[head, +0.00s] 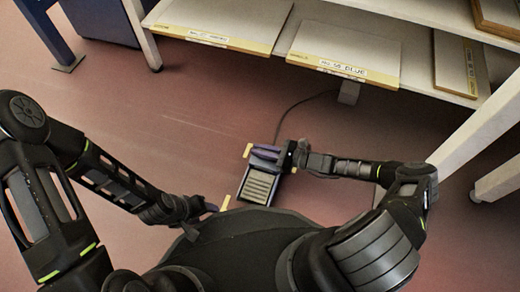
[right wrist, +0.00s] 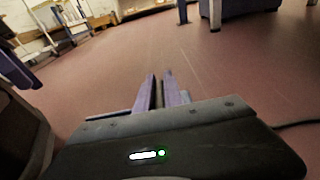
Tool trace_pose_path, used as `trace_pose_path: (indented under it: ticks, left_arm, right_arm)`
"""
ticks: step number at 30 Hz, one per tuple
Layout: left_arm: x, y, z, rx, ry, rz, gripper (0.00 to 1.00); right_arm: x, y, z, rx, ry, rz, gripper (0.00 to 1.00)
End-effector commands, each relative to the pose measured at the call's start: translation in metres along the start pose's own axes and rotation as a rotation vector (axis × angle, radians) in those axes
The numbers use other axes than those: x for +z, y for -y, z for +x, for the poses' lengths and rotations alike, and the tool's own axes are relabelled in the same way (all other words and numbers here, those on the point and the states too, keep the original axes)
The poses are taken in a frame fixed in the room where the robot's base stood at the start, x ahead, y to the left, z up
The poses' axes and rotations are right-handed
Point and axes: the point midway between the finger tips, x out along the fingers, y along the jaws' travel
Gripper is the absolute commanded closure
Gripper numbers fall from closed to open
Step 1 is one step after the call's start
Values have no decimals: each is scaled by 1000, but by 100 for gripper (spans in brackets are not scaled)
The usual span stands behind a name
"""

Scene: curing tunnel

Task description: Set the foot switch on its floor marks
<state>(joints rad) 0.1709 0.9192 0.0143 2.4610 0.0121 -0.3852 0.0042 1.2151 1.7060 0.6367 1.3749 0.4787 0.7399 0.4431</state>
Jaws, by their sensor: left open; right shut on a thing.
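The foot switch (head: 258,186), a dark box with a ribbed tan pedal, is on or close to the floor in the head view; I cannot tell if it touches. My right gripper (head: 266,153) is shut on its far end, its purple fingers across it. These fingers also show in the right wrist view (right wrist: 164,92), where the switch is not clearly seen. Yellow floor marks show beside the switch: one at its far left corner (head: 247,150), one off its near left (head: 225,203). My left gripper (head: 211,207) is open and empty, left of the switch.
A dark cable (head: 291,108) runs from the switch end towards the shelf unit. The low shelf (head: 415,75) with labelled boards stands beyond, its white leg (head: 480,125) at the right. Open red floor (head: 150,110) lies to the left.

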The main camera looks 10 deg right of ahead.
Motion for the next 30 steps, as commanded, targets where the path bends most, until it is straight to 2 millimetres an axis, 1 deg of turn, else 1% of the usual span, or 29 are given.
trace_pose_path:
  ticks: [2, 5, 10, 13, 22, 27, 28, 30]
  left_arm:
    - [0, 0, 0, 0, 0, 0, 45]
    - [0, 1, 2, 0, 0, 0, 45]
    - [-1, 5, 14, 2, -1, -1, 45]
    - [-2, 7, 18, 3, -2, -2, 45]
    - [-2, 7, 17, 4, -2, -2, 45]
    - [-2, 8, 21, 4, -2, -2, 45]
    - [-2, 8, 21, 4, -2, -3, 45]
    - [-2, 8, 20, 4, -2, -3, 45]
  right_arm:
    - [3, 0, 1, 1, 7, 1, 100]
    - [-1, 0, 1, 1, 6, 1, 100]
    - [-23, 0, 5, 0, 6, 2, 100]
    - [-33, 1, 6, 0, 6, 1, 100]
    - [-34, 1, 6, 1, 7, 1, 100]
    - [-38, 1, 7, 1, 6, 1, 100]
    - [-41, 1, 6, 0, 0, 0, 87]
    - [-40, 1, 6, 0, 0, 0, 82]
